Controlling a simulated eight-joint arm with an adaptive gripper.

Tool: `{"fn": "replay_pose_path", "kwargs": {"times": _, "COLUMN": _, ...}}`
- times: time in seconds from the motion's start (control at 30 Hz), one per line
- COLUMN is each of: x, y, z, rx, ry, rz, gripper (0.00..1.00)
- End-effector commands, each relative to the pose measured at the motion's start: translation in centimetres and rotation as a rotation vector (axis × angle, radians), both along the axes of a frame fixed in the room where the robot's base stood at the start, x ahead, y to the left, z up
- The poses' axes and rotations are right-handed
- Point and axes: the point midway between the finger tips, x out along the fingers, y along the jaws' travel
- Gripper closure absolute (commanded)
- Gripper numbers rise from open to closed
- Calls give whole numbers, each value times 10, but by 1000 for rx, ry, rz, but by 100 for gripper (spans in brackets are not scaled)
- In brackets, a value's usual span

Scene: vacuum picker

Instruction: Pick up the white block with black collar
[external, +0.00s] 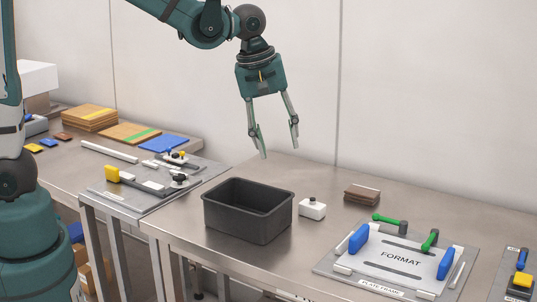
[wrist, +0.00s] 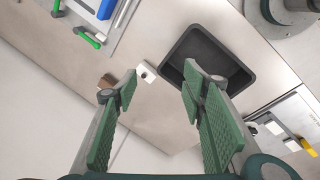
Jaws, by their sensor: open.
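The white block with a black collar (external: 312,208) sits upright on the steel table, just right of the dark bin. It also shows in the wrist view (wrist: 147,73), between and beyond my fingertips. My gripper (external: 278,140) is open and empty, high above the table, above and a little left of the block in the external view. In the wrist view my gripper (wrist: 158,98) has its two green padded fingers spread apart. Nothing hides the block in the external view.
The dark open bin (external: 248,210) stands close beside the block. A brown stack (external: 362,194) lies behind it to the right. The plate frame (external: 398,262) with blue and green handles is at the right. Another fixture board (external: 155,185) is at the left. The wall stands behind the table.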

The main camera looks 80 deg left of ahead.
Motion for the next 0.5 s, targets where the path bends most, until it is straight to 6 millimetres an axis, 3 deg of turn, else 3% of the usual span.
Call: {"fn": "replay_pose_path", "kwargs": {"times": 0.5, "x": 61, "y": 36, "z": -52, "rx": -82, "ry": 92, "rz": 380, "gripper": 59}}
